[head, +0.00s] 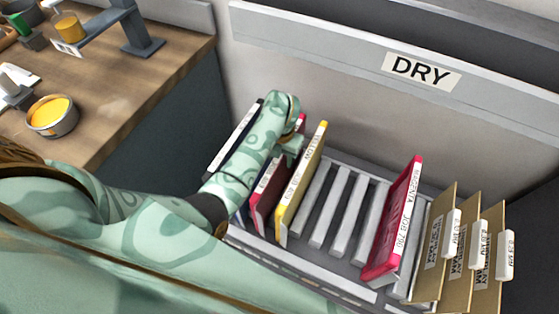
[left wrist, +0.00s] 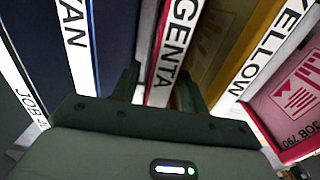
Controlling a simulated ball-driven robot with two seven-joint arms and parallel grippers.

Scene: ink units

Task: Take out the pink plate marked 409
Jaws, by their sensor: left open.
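A pink plate (head: 262,192) labelled MAGENTA stands in the drying rack, partly hidden by my left arm; its number cannot be read. My left gripper (head: 290,148) is over it and open. In the left wrist view the fingers (left wrist: 157,88) are on either side of the edge of the MAGENTA plate (left wrist: 168,45), apart from each other. Another pink plate (head: 393,220), marked MAGENTA JOB 790, leans in the rack further right. My right gripper is not in view.
A yellow plate (head: 301,183) stands close to the right of the gripped-around plate, and a dark blue CYAN plate (head: 232,140) to its left. Empty slots (head: 340,205) lie in the rack's middle. Brown cards (head: 455,245) stand at right. A wooden bench (head: 140,80) holds ink pots.

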